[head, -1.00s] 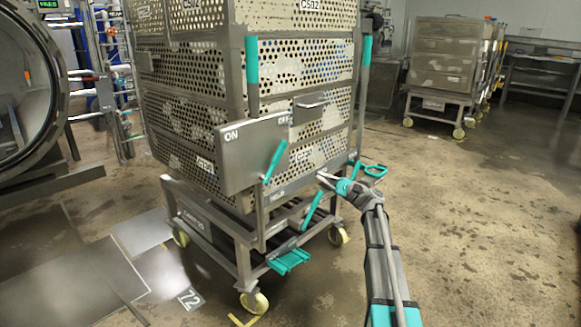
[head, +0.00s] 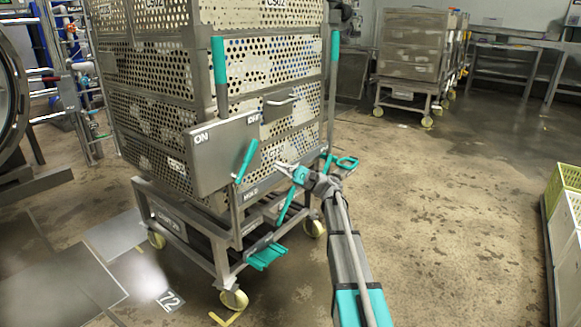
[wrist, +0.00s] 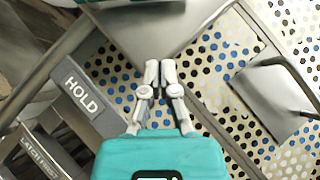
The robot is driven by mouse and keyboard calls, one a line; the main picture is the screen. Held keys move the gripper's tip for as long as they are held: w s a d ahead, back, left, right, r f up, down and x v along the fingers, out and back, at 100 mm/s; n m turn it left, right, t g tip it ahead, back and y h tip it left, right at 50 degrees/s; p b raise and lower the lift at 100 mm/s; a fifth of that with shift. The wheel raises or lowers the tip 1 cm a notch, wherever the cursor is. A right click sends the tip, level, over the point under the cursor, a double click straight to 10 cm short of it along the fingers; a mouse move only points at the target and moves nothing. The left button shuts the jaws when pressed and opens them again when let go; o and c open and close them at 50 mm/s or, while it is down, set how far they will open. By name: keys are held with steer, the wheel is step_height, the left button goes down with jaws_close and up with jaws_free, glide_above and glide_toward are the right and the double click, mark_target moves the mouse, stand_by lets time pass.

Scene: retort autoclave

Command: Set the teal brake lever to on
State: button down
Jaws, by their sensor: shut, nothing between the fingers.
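The teal brake lever (head: 246,160) is mounted on a grey plate (head: 205,165) on the front of the basket trolley. The plate reads ON at its upper left and OFF at its upper right. The lever tilts, its upper end leaning right toward OFF. My gripper (head: 279,164) is just right of the lever, apart from it, in front of the perforated basket. In the wrist view my gripper (wrist: 152,68) has its fingers together and empty, by the grey plate's edge (wrist: 150,25). A teal piece at that view's top edge may be the lever; I cannot tell.
A grey bar marked HOLD (wrist: 82,95) is left of my fingers. A teal pedal (head: 266,256), a teal loop handle (head: 346,162) and upright teal grips (head: 219,62) are on the trolley. Green crates (head: 564,215) stand at right. Floor between is open.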

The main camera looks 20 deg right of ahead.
mark_target(247, 161)
steer(key=a+r+p, duration=0.4)
steer(key=a, duration=0.2)
steer(key=shift+s+a+r, duration=0.2)
steer(key=shift+s+r, duration=0.1)
steer(key=shift+r, duration=0.05)
